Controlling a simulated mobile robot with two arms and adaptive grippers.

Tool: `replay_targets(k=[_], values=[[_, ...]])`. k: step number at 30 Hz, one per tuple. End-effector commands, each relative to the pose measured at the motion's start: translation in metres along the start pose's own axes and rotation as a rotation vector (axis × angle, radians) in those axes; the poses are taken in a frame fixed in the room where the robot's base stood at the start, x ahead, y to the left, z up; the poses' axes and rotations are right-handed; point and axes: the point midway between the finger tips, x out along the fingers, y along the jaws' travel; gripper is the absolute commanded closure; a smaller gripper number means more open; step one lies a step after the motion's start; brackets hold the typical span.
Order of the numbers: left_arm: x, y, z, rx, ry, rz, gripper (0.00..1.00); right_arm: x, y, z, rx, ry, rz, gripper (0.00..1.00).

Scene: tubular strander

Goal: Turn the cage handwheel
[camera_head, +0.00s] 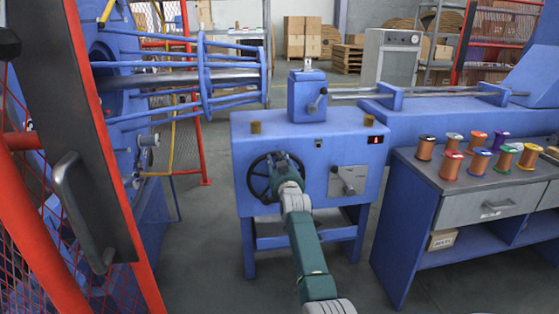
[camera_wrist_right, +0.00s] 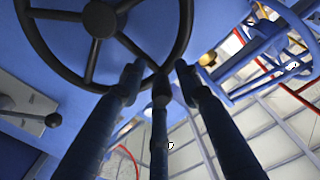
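The cage handwheel (camera_head: 262,178) is a dark spoked wheel on the front of the blue machine housing (camera_head: 345,140). My right gripper (camera_head: 283,165) is in front of the wheel's right part and hides some of it. In the right wrist view the wheel (camera_wrist_right: 98,20) fills the upper left, with its hub and spokes clear. There the fingertips of my right gripper (camera_wrist_right: 160,80) stand apart at the wheel's lower right rim. I cannot tell whether they touch the rim. My left gripper is not in view.
A bench (camera_head: 470,190) with several spools stands at the right. An open red-edged guard door (camera_head: 110,150) with a handle fills the left. Grey floor is free between.

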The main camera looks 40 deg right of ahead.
Motion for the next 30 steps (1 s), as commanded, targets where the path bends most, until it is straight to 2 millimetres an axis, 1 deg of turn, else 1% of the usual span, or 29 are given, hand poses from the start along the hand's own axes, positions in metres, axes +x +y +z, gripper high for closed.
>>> replay_targets(k=[1, 11, 16, 20, 30], values=[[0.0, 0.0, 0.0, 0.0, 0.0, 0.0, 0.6, 0.0, 0.001, 0.004, 0.0, -0.006, 0.001, 0.63], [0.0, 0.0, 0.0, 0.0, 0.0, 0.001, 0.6, 0.0, 0.0, -0.004, -0.001, 0.007, 0.0, 0.63], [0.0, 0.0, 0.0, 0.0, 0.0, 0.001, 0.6, -0.007, 0.0, -0.004, -0.001, 0.009, -0.001, 0.63], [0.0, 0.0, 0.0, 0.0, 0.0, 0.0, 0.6, -0.023, 0.0, -0.004, -0.001, 0.009, -0.001, 0.63], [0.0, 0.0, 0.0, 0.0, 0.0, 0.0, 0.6, -0.084, 0.0, -0.001, -0.001, 0.005, -0.001, 0.63]])
